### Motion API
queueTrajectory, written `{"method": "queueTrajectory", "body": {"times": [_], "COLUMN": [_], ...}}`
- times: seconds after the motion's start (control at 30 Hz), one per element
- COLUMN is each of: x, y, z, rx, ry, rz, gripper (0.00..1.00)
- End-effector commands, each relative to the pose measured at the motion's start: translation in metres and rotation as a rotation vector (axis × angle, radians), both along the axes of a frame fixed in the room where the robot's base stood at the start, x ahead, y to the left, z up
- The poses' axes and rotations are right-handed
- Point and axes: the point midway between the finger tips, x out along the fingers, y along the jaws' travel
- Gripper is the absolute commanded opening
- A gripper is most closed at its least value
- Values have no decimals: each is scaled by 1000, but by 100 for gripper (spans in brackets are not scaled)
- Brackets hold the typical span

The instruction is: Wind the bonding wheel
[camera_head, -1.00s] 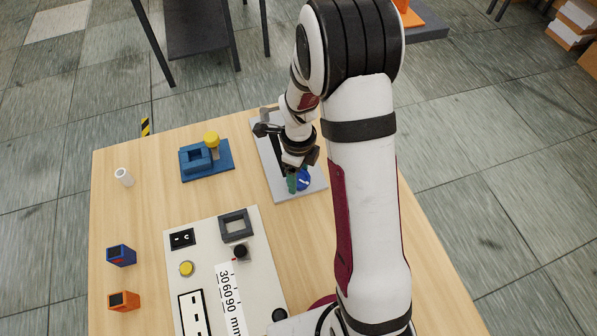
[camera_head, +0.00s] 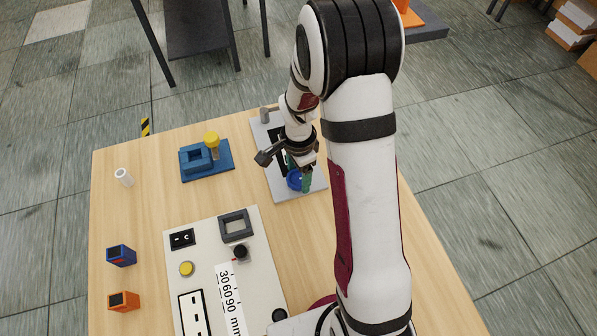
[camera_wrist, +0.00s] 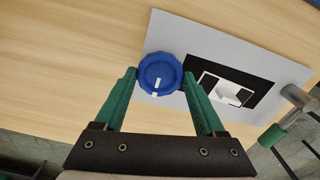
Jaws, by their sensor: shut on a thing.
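The blue bonding wheel (camera_wrist: 160,73) is a round knob with a white mark on its face. It sits near one end of a grey plate (camera_wrist: 172,30), and in the head view (camera_head: 294,180) my gripper partly hides it. My gripper (camera_wrist: 160,75) has green fingers, shut on the wheel with one on each side. In the head view my gripper (camera_head: 299,180) is low over the near end of the plate. In the wrist view the white mark points down, towards the gripper's palm.
The plate also carries a black panel (camera_wrist: 231,88) with a white piece and a grey post (camera_wrist: 295,97). To its left are a blue fixture (camera_head: 190,173) with a yellow-topped part and a white cylinder (camera_head: 123,177). A pale control panel (camera_head: 207,235) lies nearer.

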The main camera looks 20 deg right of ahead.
Motion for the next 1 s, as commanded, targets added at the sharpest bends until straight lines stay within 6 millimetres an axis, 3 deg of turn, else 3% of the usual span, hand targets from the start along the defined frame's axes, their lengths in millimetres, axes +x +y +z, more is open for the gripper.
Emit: {"method": "queueTrajectory", "body": {"times": [1.0], "x": [0], "y": [1], "z": [0], "rx": [1], "ry": [0], "rz": [962], "gripper": [16]}}
